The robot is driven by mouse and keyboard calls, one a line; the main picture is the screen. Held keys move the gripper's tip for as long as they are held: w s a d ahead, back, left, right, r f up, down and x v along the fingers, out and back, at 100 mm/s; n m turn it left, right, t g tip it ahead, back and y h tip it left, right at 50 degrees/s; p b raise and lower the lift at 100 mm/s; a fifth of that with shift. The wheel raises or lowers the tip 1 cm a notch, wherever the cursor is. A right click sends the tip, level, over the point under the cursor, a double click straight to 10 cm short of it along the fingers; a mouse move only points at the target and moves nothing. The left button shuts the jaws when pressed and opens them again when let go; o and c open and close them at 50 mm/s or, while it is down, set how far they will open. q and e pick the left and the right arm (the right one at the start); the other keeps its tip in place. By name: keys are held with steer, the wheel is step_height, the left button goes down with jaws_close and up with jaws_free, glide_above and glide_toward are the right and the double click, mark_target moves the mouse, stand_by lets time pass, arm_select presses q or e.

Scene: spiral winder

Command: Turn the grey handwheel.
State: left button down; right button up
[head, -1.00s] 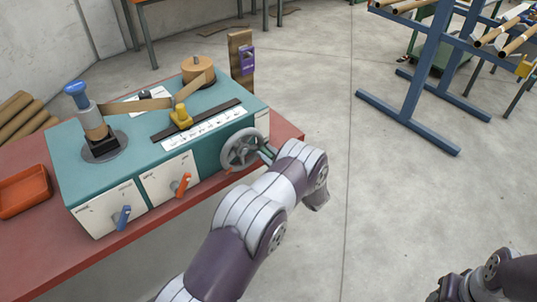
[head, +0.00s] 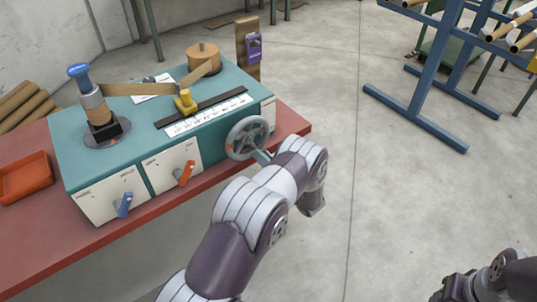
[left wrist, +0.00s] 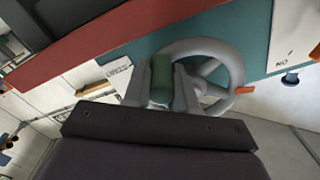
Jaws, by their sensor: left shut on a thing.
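The grey handwheel (head: 234,131) is on the right end of the teal machine's front face. It is spoked, with a small orange mark at its left. My left gripper (head: 262,157) is at the wheel's lower right in the head view, partly hidden by my wrist. In the left wrist view, its two fingers (left wrist: 160,88) are shut on the wheel's green handle (left wrist: 160,70), beside the grey rim (left wrist: 237,68). Part of my right arm shows at the bottom right of the head view; its fingers cannot be made out.
The machine (head: 140,131) stands on a red bench (head: 60,250). It carries a blue-topped post (head: 78,70), a brown roll (head: 203,55), a yellow slider (head: 186,103), and blue and orange levers (head: 185,173). An orange tray (head: 25,176) lies left.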

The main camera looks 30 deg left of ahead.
mark_target(240, 159)
arm_select(q)
steer(key=s+m, duration=0.1)
steer(key=m, duration=0.1)
steer(key=s+a+m, duration=0.1)
steer(key=m, duration=0.1)
steer(key=s+m+p, duration=0.1)
steer(key=m, duration=0.1)
steer(key=shift+s+a+f+m, duration=0.15)
steer(key=shift+s+a+m, duration=0.05)
steer(key=shift+s+m, duration=0.1)
steer(key=shift+s+a+r+m+p, duration=0.2)
steer(key=shift+s+m+p, duration=0.15)
steer(key=shift+m, duration=0.6)
steer(key=shift+s+a+r+m+p, duration=0.2)
steer(key=shift+s+m, duration=0.3)
steer(key=shift+m, duration=0.4)
steer(key=shift+s+a+r+m+p, duration=0.15)
steer(key=shift+s+m+p, duration=0.25)
steer(key=shift+m, duration=0.55)
steer(key=c, duration=0.9)
jaws_free()
steer(key=shift+d, duration=0.1)
steer(key=b+v, duration=0.1)
steer(key=v, duration=1.1)
steer(key=shift+s+d+b, duration=0.25)
steer(key=shift+b, duration=0.1)
